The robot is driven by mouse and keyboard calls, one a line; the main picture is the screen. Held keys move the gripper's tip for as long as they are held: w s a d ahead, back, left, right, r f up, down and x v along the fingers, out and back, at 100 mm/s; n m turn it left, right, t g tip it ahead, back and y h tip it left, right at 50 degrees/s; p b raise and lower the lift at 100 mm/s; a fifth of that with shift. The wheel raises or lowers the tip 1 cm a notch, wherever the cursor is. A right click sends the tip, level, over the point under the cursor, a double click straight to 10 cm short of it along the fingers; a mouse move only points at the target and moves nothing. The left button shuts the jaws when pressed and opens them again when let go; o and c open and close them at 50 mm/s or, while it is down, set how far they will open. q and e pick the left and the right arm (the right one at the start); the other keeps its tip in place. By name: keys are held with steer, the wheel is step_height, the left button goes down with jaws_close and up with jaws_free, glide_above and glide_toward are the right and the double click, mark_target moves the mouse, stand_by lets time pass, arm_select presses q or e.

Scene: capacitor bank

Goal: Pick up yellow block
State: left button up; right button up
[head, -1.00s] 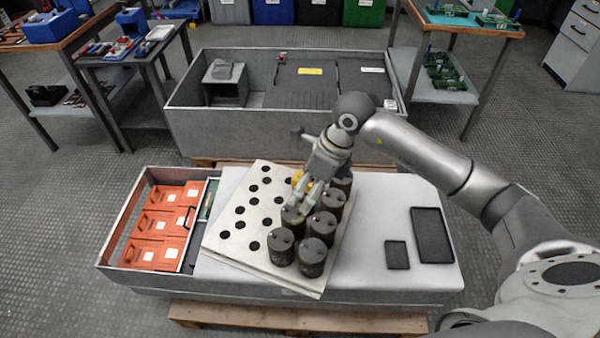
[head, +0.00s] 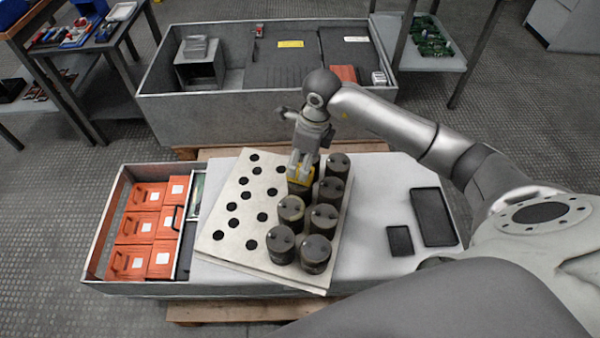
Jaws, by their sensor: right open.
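The yellow block (head: 301,180) sits at the far end of the left row of dark cylinders, apparently on top of one. My right gripper (head: 301,167) points down from above, with its open fingers at the block, partly covering it. I cannot tell whether the fingers touch it. The cylinders, such as the near one (head: 315,254), stand upright in a tilted metal plate with holes (head: 232,222). My left gripper is not in view.
Several cylinders stand close to the block, to its right and in front. Orange boxes (head: 146,227) fill the tray at left. Two dark flat pads (head: 433,217) lie on the white surface at right. A grey bin (head: 230,118) stands behind.

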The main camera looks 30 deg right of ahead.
steer(key=f, duration=0.4)
steer(key=shift+w+a, duration=0.1)
steer(key=shift+a, duration=0.25)
steer(key=shift+w+f, duration=0.1)
steer(key=shift+f, duration=0.15)
steer(key=c, duration=1.3)
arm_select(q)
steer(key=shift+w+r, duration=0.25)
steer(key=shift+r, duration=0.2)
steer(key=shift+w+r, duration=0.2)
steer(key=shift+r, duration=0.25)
arm_select(e)
steer(key=shift+r, duration=0.1)
steer(key=shift+r, duration=0.1)
